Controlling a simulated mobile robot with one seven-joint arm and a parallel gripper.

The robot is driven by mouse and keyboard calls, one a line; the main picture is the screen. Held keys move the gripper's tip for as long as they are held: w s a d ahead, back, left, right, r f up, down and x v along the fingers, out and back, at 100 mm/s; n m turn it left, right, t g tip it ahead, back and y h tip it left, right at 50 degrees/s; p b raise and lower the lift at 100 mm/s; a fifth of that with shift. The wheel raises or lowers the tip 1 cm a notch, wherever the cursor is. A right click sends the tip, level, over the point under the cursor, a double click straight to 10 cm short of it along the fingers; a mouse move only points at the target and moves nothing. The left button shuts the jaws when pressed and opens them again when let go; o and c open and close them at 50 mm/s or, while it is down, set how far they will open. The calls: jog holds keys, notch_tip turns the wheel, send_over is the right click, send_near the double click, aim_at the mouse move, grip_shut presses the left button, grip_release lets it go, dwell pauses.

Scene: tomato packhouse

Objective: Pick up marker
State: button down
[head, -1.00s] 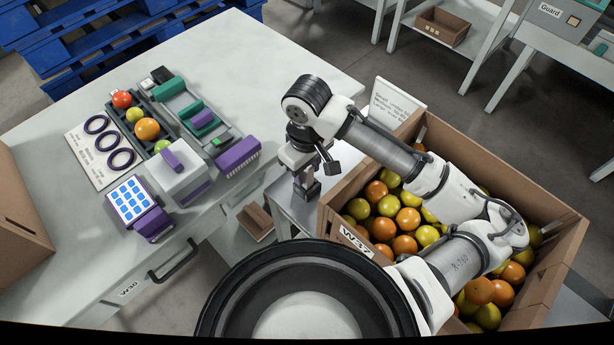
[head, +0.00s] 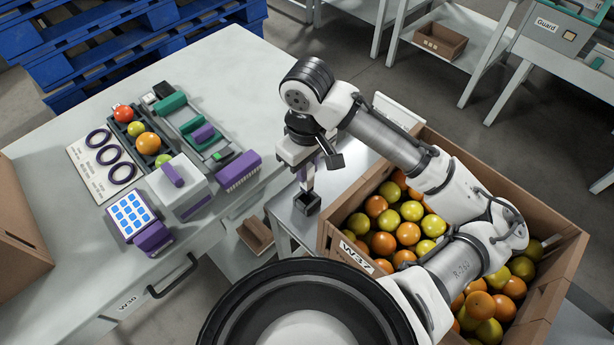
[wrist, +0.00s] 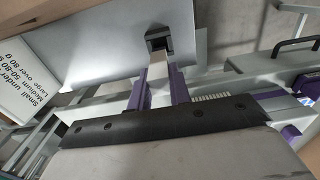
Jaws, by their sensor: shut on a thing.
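My gripper (head: 306,178) is over a small grey side table (head: 290,215), directly above a small dark open-topped holder (head: 307,203). The holder also shows in the wrist view (wrist: 159,40), beyond my two purple fingers (wrist: 160,88). My gripper is shut on a slim thing, which I take to be the marker.
A cardboard crate of tomatoes (head: 342,252), labelled W37, stands close on the right under my arm. A workbench (head: 215,55) on the left bears a size card with rings, a tomato tray, a scale and a blue-keyed pad. A white sign (head: 398,108) stands behind the crate.

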notch_tip(320, 180, up, 19)
jog(key=p, duration=0.6)
jog(key=shift+f, duration=0.15)
dwell(0.4)
